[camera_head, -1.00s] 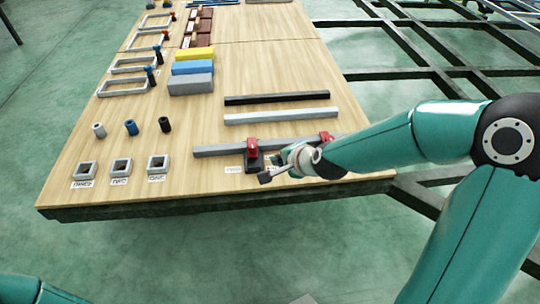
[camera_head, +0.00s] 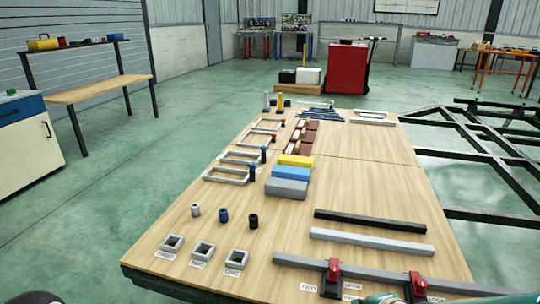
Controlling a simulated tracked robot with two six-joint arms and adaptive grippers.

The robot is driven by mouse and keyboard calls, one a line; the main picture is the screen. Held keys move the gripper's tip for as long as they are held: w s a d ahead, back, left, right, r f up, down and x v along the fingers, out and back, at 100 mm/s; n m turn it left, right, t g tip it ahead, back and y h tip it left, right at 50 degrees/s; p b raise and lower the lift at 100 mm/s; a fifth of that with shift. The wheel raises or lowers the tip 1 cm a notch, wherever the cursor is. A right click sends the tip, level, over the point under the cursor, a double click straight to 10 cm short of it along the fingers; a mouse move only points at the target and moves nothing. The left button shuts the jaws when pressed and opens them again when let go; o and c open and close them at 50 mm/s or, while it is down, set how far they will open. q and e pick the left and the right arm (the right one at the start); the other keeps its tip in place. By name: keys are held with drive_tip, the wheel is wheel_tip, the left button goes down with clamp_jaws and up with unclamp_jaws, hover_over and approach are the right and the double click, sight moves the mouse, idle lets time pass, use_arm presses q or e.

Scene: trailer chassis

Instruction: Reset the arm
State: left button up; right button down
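Only a thin strip of my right arm (camera_head: 450,299) shows, along the bottom right edge of the head view, in front of the table's near end. Its gripper is not visible. Part of my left arm may show as a dark shape in the bottom left corner, and its gripper is out of view. A long grey bar (camera_head: 300,261) lies at the near end of the wooden table (camera_head: 215,275). Two red clamps, a left one (camera_head: 333,270) and a right one (camera_head: 418,284), stand at this bar.
A black bar (camera_head: 370,221) and a light grey bar (camera_head: 370,242) lie behind. Yellow (camera_head: 295,161), blue (camera_head: 288,172) and grey (camera_head: 286,188) blocks sit mid-table. Small square frames (camera_head: 203,250) line the near left. A dark chassis frame (camera_head: 480,155) adjoins the right. Green floor is open on the left.

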drive_tip(key=s+a+f+n+g+y, duration=0.1)
drive_tip(key=s+a+f+n+g, duration=0.4)
drive_tip(key=s+f, duration=0.6)
drive_tip(key=s+a+f+n+g+y, duration=0.1)
drive_tip(key=s+a+f+n+g, duration=0.2)
drive_tip(key=s+a+f+n, duration=0.75)
drive_tip(key=w+d+r+p, duration=0.1)
drive_tip(key=r+p, duration=1.5)
drive_tip(key=p, duration=0.2)
drive_tip(key=w+d+r+m+p, duration=0.1)
drive_tip(key=w+d+r+p, duration=0.1)
drive_tip(key=r+p, duration=1.4)
drive_tip(key=shift+d+r+y+p, duration=0.2)
drive_tip(key=shift+r+y+p, duration=0.15)
drive_tip(key=shift+p, duration=0.6)
